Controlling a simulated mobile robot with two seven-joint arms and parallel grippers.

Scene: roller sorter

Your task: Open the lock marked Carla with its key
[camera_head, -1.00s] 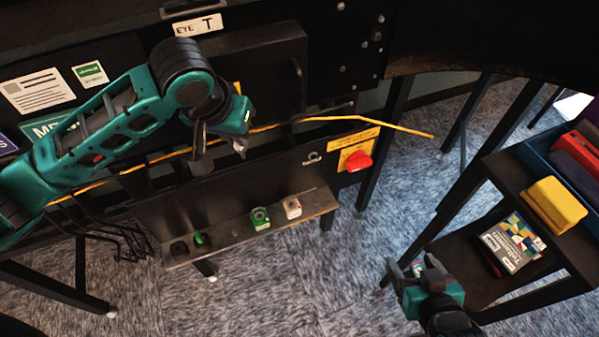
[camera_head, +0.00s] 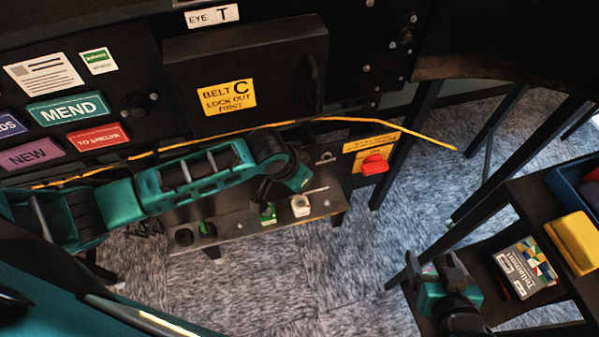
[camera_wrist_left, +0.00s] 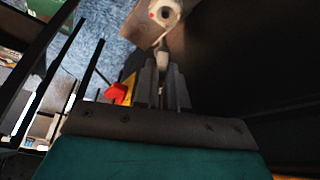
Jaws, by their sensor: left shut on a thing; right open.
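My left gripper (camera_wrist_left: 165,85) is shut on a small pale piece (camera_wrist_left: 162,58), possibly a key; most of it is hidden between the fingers. In the head view the left gripper (camera_head: 298,183) hangs just above the narrow shelf. A white block (camera_head: 300,206) stands on the shelf close to it; a white round part with a dark hole and a red dot (camera_wrist_left: 165,12) lies ahead of the fingertips in the left wrist view. I cannot read the name Carla anywhere. A small metal loop (camera_head: 325,157) is on the panel. My right gripper (camera_head: 436,265) is open and empty.
The shelf (camera_head: 240,226) also holds green blocks (camera_head: 267,213) (camera_head: 206,229) and a dark one (camera_head: 184,237). A red knob (camera_head: 374,165) sits on a yellow plate. An orange cord (camera_head: 350,119) crosses the panel. A cart with a yellow block (camera_head: 574,243) stands at right.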

